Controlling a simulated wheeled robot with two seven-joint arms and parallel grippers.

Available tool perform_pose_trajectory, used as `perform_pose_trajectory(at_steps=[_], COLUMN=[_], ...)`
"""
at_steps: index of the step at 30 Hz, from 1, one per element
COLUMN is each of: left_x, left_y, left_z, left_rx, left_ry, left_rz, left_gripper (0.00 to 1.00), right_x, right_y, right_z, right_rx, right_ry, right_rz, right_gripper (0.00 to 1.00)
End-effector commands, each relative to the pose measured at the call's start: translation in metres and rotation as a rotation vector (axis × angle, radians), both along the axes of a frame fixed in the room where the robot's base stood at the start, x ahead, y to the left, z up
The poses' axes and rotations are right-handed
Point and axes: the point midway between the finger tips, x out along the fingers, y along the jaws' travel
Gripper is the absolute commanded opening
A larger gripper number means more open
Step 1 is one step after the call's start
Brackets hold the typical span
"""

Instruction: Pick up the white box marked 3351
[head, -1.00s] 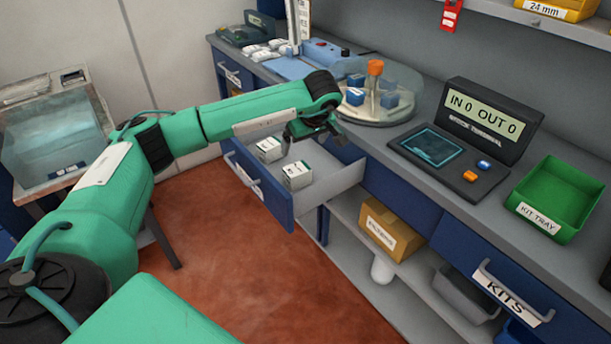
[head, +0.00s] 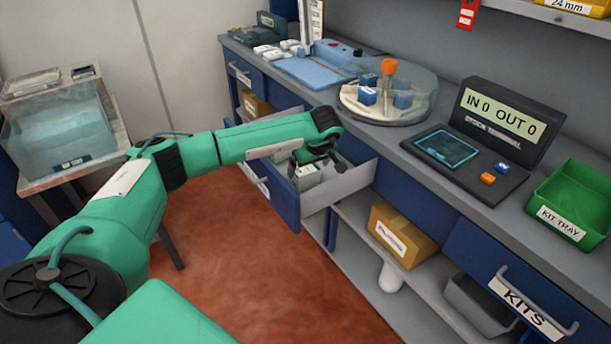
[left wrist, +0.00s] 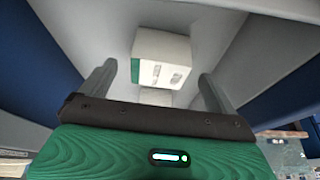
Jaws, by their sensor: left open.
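White boxes stand in the open drawer (head: 338,190). One white box (head: 308,178) shows in the head view below my left gripper, partly hidden by it. In the left wrist view a white box with a green side (left wrist: 161,58) lies ahead between the fingers, and a second white box (left wrist: 155,97) shows partly behind the gripper's edge. The markings are too small to read, so I cannot tell which is 3351. My left gripper (head: 318,166) is open and empty above the drawer; its fingers also show in the left wrist view (left wrist: 153,85). My right gripper is not in view.
The drawer walls stand close around the gripper. On the counter are a clear-covered carousel (head: 388,98), a stock terminal (head: 500,118) and a green kit tray (head: 570,200). A cardboard box (head: 402,236) sits on the shelf below.

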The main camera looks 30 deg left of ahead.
Motion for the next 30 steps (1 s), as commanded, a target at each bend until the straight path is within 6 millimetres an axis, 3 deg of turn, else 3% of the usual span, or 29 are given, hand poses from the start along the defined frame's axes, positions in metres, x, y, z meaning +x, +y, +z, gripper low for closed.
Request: perform_pose_trajectory(at_steps=[5, 13, 22, 23, 30], left_x=[0.002, 0.01, 0.012, 0.012, 0.012], left_y=[0.004, 0.019, 0.021, 0.021, 0.022], left_z=[-0.011, -0.046, -0.052, -0.052, -0.052], left_rx=[-0.001, -0.002, 0.0, 0.0, -0.001], left_ry=[0.001, 0.001, -0.001, -0.001, -0.001], left_rz=[0.001, 0.002, 0.0, 0.0, 0.001], left_gripper=[0.94, 0.94, 0.94, 0.92, 0.45], right_x=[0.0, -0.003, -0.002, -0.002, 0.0], right_y=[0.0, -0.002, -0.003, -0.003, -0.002], right_z=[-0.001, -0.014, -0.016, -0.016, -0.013], right_rx=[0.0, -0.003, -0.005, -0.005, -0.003], right_ry=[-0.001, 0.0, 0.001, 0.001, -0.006], right_rz=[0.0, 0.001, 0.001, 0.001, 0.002], right_gripper=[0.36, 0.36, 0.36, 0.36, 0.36])
